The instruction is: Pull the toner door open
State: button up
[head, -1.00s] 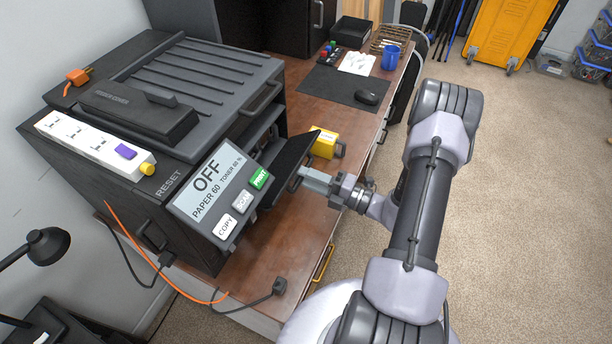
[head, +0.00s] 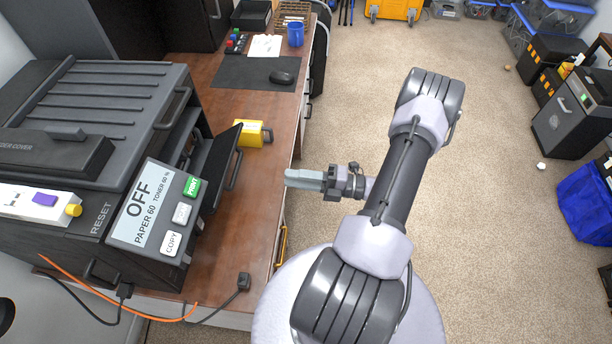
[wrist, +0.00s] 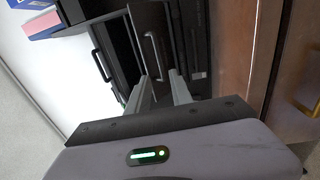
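The black printer (head: 125,85) stands on the desk at the left in the head view. A dark door panel with a bar handle (head: 234,171), seemingly the toner door (head: 211,165), leans out from its right side, standing open. My gripper (head: 288,179) is to the right of this door, apart from its handle, with a clear gap between. In the wrist view my gripper's two fingers (wrist: 160,92) are spread apart with nothing between them. A dark panel (wrist: 147,22) with a bar handle (wrist: 153,55) shows just beyond the fingertips.
A yellow box (head: 252,134) sits on the wooden desk (head: 235,240) right behind the open door. A black mat (head: 250,73) with a mouse and a blue mug (head: 295,34) are farther back. Cables run along the desk's front.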

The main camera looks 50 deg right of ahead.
jog(key=v, duration=0.2)
jog(key=shift+s+d, duration=0.25)
jog(key=shift+s, duration=0.1)
jog(key=shift+c, duration=0.5)
